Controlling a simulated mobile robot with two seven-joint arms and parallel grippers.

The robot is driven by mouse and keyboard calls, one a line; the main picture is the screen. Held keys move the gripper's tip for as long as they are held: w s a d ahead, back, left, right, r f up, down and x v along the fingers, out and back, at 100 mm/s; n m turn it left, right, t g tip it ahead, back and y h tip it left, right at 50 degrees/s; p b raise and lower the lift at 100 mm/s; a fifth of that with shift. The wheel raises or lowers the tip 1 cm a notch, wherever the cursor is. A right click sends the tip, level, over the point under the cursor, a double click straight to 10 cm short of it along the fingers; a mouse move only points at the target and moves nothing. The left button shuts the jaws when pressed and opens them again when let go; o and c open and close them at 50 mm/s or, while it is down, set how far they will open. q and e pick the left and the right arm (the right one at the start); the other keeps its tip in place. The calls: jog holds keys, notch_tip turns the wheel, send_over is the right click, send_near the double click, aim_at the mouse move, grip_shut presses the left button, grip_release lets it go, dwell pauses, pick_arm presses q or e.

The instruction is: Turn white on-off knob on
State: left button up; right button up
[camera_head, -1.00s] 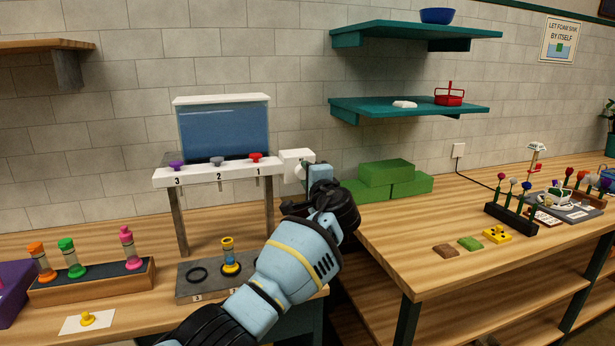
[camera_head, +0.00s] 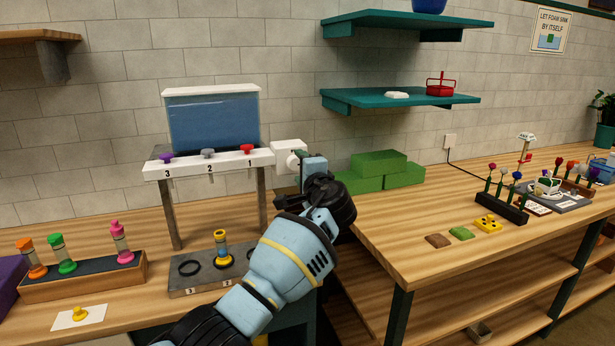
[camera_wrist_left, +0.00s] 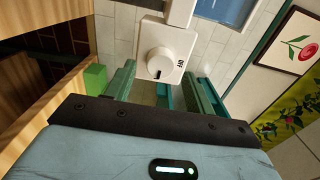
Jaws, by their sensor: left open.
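The white knob (camera_head: 291,161) sits on a white box at the right end of the water dispenser (camera_head: 212,120). In the left wrist view the round white knob (camera_wrist_left: 159,62) faces the camera, with a dark mark at its lower edge and small dark lettering to its right, too small to read surely. My left gripper (camera_head: 302,166) is just right of the knob in the head view. In the left wrist view its green fingers (camera_wrist_left: 163,84) are open and apart, below and to either side of the knob, with nothing between them. I cannot tell whether they touch it. My right gripper is not in view.
Purple, grey and red valves line the dispenser's front. A vial (camera_head: 221,248) stands on the grey plate (camera_head: 190,287) below. A wooden rack (camera_head: 85,283) of vials is at left. Green blocks (camera_head: 380,172) lie behind the arm. Teal shelves (camera_head: 400,98) hang above right.

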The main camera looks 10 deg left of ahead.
pick_arm(q)
jog(key=v, duration=0.6)
jog(key=shift+s, duration=0.2)
jog(key=shift+d, duration=0.1)
jog(key=s+f+n+g+h, duration=0.1)
jog(key=s+f+h, duration=0.3)
jog(key=f, duration=0.8)
jog(key=s+f+g+h, duration=0.1)
jog(key=s+f, duration=0.4)
jog(key=f, duration=0.7)
jog(key=s+f+n+g+h, duration=0.1)
jog(key=s+f+h, duration=0.3)
jog(key=f, duration=0.8)
jog(key=s+a+f+n+g+h, duration=0.1)
jog(key=s+f, duration=0.4)
jog(key=s, duration=0.3)
jog(key=s+a+f+n+g, duration=0.1)
jog(key=s+f+n, duration=0.1)
jog(key=s+f, duration=0.4)
jog(key=s+a+f+n+h, duration=0.1)
jog(key=s+n, duration=0.3)
jog(key=s, duration=1.5)
jog(key=shift+a+f+h, duration=0.2)
jog(key=shift+a+h, duration=0.2)
jog(key=shift+a, duration=0.25)
